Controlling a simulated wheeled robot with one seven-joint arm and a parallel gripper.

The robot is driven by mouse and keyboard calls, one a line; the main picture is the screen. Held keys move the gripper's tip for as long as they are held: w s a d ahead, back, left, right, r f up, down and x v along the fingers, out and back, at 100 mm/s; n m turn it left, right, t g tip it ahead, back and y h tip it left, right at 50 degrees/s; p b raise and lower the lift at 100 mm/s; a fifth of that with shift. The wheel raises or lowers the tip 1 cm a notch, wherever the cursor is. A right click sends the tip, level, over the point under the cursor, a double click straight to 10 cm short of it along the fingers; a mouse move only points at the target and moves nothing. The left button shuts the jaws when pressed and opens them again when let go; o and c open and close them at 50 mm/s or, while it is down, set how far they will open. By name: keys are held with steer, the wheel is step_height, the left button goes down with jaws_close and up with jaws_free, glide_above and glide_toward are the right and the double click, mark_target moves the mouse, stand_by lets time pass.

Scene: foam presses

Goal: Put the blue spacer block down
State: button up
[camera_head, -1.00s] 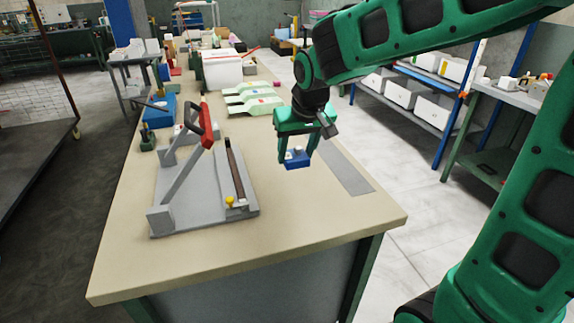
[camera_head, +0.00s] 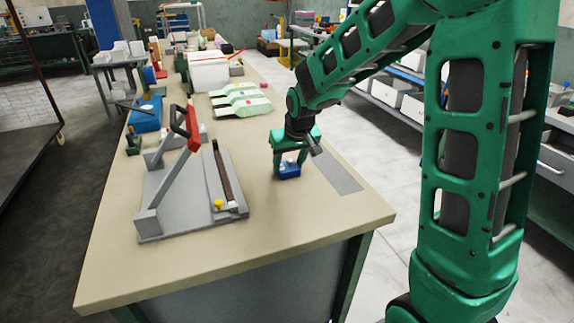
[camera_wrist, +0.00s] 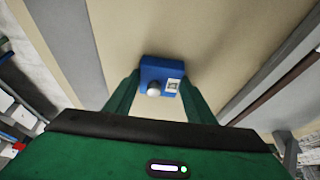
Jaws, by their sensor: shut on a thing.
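The blue spacer block (camera_head: 289,171) is between the fingers of my gripper (camera_head: 288,168), low over the bench top. My gripper is shut on it. In the wrist view the block (camera_wrist: 160,70) shows a round pale knob and a white printed label, with the green fingers (camera_wrist: 158,88) on both sides of it. I cannot tell whether the block touches the bench top (camera_head: 290,220). It stands between the grey press and a flat grey strip.
The grey press (camera_head: 160,215) with a raised red-handled lever (camera_head: 192,132) stands to the left. The flat grey strip (camera_head: 338,175) lies near the right edge. Pale green pieces (camera_head: 240,100) and a white box (camera_head: 208,72) are farther back. The front of the bench is clear.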

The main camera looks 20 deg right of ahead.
steer(key=o, duration=1.3)
steer(key=shift+f, duration=0.1)
steer(key=shift+c, duration=0.2)
steer(key=v, duration=1.2)
steer(key=s+d+f+m+g, duration=0.1)
steer(key=s+d+m, duration=0.1)
steer(key=s+d, duration=0.5)
steer(key=s+d+f+m+g, duration=0.2)
steer(key=s+d, duration=0.5)
steer(key=s, duration=1)
steer(key=shift+m+g+h, duration=0.3)
steer(key=shift+m, duration=0.1)
steer(key=shift+m+g, duration=0.5)
steer(key=shift+m, duration=0.2)
steer(key=s, duration=0.2)
steer(key=s+f, duration=0.1)
steer(key=s, duration=0.2)
steer(key=s+f, duration=0.1)
steer(key=s, duration=0.2)
steer(key=shift+s+d+f, duration=0.15)
steer(key=shift+d, duration=0.05)
steer(key=c, duration=0.4)
steer(key=shift+s+y, duration=0.3)
steer(key=shift+y, duration=0.1)
steer(key=c, duration=0.5)
